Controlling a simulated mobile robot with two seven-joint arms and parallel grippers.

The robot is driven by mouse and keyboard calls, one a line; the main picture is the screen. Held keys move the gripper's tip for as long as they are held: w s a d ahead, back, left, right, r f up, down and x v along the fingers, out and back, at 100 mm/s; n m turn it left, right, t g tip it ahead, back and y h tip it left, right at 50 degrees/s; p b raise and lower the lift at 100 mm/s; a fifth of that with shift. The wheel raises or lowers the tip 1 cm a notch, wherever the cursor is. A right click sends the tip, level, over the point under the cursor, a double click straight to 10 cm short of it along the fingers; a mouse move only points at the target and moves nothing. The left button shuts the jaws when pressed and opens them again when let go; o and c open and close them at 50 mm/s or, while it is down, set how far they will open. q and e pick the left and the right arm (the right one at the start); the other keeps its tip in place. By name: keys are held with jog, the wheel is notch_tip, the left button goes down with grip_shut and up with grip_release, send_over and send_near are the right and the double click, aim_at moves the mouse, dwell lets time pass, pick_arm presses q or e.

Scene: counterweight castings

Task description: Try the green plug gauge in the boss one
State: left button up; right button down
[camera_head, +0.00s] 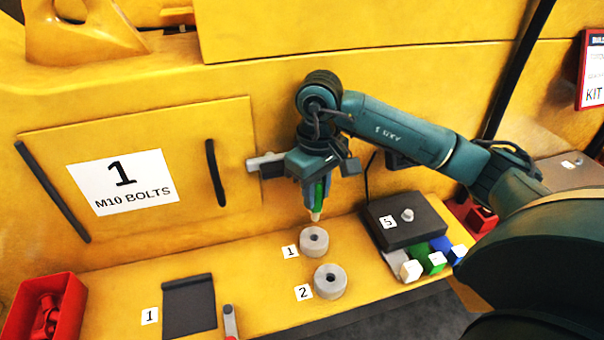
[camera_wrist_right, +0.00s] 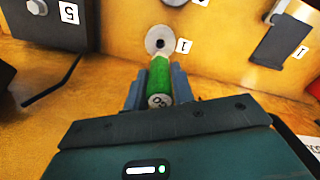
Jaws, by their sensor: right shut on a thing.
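My right gripper (camera_head: 316,192) is shut on the green plug gauge (camera_head: 319,196) and holds it upright, its pale tip pointing down. The gauge (camera_wrist_right: 160,78) also shows between the fingers in the right wrist view. Boss one (camera_head: 314,241) is a grey round casting with a centre hole, on the yellow ledge beside a label "1". The gauge's tip is above boss one and looks apart from it. Boss one (camera_wrist_right: 160,40) shows just beyond the gauge in the wrist view, its hole partly clear. My left gripper is not in view.
Boss two (camera_head: 330,281) stands just in front, labelled "2". A dark block (camera_head: 404,222) labelled "5" with a bolt, and several coloured gauges (camera_head: 434,262), lie to the right. A dark plate (camera_head: 189,307) and a red bin (camera_head: 47,309) are at left.

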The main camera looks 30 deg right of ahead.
aim_at(315, 220)
jog(key=shift+f, duration=0.15)
jog(key=shift+f+b, duration=0.3)
jog(key=shift+f, duration=0.05)
jog(key=shift+s+f+b, duration=0.1)
jog(key=shift+f+b, duration=0.25)
jog(key=shift+f, duration=0.35)
notch_tip(315, 220, down, 2)
jog(key=shift+b, duration=0.45)
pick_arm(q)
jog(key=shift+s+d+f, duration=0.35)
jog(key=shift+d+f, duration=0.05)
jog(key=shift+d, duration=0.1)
pick_arm(e)
jog(key=shift+f, duration=0.1)
pick_arm(q)
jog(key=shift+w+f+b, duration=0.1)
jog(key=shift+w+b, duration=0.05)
jog(key=shift+b, duration=0.15)
pick_arm(e)
jog(key=shift+f, duration=0.2)
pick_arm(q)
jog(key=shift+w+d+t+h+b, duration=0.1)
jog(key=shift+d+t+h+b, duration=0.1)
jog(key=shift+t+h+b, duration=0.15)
pick_arm(e)
jog(key=shift+f, duration=0.2)
